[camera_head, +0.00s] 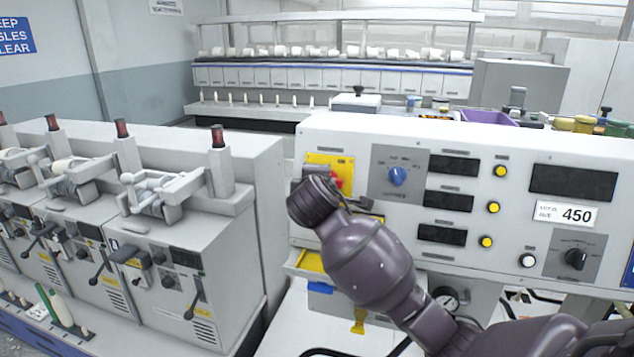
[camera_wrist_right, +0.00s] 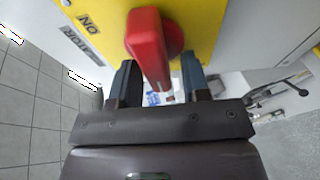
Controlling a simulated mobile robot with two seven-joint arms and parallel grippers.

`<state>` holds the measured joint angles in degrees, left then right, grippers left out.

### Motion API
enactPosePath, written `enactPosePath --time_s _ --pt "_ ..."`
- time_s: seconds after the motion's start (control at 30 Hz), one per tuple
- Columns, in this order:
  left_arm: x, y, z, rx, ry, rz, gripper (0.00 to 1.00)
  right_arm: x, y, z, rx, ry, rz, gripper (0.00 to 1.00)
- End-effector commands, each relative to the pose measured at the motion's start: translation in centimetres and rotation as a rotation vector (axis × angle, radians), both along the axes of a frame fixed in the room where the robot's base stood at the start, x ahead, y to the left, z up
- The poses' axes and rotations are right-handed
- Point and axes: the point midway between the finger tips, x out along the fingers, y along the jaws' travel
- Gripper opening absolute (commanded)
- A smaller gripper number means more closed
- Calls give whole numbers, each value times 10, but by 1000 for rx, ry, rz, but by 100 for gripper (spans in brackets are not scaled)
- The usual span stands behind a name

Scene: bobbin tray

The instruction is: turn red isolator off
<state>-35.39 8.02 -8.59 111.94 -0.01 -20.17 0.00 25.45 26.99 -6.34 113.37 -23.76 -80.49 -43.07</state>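The red isolator handle (camera_head: 338,181) sits on a yellow plate (camera_head: 345,160) at the left end of the grey control panel, mostly hidden behind my right gripper in the head view. In the right wrist view the red handle (camera_wrist_right: 150,48) stands out from the yellow plate (camera_wrist_right: 198,22), near an "ON" label (camera_wrist_right: 89,22). My right gripper (camera_head: 322,178) is at the plate. Its two fingers (camera_wrist_right: 158,78) are apart, with the handle's end between them in the picture. A gap shows on the right side; contact on the left cannot be told. My left gripper is not in view.
A blue knob (camera_head: 397,176) is just right of the isolator, with displays and yellow buttons (camera_head: 494,207) beyond. A black knob (camera_head: 576,259) is at the far right. A grey machine row (camera_head: 150,240) stands left. A yellow tray (camera_head: 310,262) is below the panel.

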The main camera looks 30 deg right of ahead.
Motion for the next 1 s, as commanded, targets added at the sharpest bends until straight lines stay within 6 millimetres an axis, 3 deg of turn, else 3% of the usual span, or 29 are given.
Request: enactPosePath --time_s 0.43,1.0 --pt "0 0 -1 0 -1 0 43 -8 6 3 1 -3 1 47" --pt "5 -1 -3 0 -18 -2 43 -78 56 24 1 -3 1 47"
